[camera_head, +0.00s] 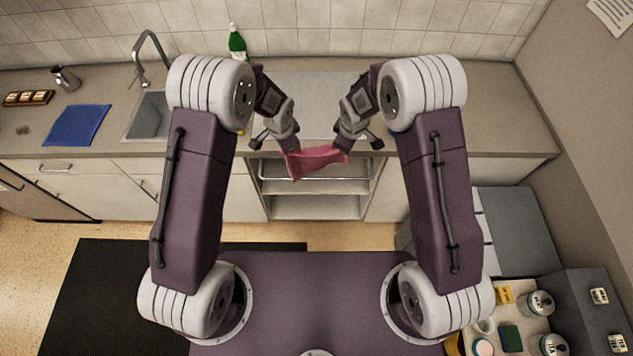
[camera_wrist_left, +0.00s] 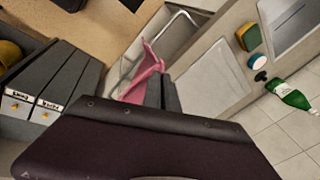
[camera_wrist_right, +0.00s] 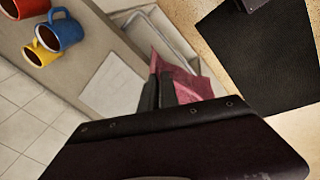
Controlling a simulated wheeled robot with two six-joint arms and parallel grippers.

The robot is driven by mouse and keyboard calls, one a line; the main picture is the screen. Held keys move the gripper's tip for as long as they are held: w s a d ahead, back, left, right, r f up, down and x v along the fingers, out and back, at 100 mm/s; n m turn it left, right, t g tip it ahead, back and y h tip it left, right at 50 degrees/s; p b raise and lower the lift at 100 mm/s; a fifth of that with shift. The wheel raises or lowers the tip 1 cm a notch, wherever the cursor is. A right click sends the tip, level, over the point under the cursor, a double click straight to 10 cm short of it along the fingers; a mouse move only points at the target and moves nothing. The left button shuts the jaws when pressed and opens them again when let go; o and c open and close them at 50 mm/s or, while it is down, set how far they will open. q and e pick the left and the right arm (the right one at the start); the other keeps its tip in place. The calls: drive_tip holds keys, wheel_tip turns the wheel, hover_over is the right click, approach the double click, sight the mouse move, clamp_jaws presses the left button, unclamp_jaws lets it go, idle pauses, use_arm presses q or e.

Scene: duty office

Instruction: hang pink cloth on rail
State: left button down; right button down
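The pink cloth (camera_head: 317,160) is stretched between my two grippers in front of the counter, sagging slightly, with a corner pointing down. My left gripper (camera_head: 290,150) is shut on its left end, and my right gripper (camera_head: 347,148) is shut on its right end. The cloth also shows at the fingers in the left wrist view (camera_wrist_left: 143,78) and the right wrist view (camera_wrist_right: 187,80). The metal rail (camera_head: 330,179) runs across the front of the open bay under the counter. The cloth is in front of part of it in the head view; I cannot tell whether they touch.
The counter (camera_head: 222,150) holds a sink (camera_head: 150,115), blue cloth (camera_head: 77,125) and green bottle (camera_head: 237,43). Mugs (camera_wrist_right: 60,32) show in the right wrist view. A black mat (camera_head: 100,290) lies on the floor. A side table with jars (camera_head: 540,302) stands at the lower right.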

use_arm(q)
drive_tip(key=shift+w, duration=0.1)
use_arm(e)
drive_tip(key=shift+w, duration=0.1)
idle(0.4)
use_arm(q)
drive_tip(key=shift+w+f, duration=0.15)
drive_tip(key=shift+w, duration=0.05)
use_arm(e)
drive_tip(key=shift+w+f, duration=0.15)
drive_tip(key=shift+w, duration=0.05)
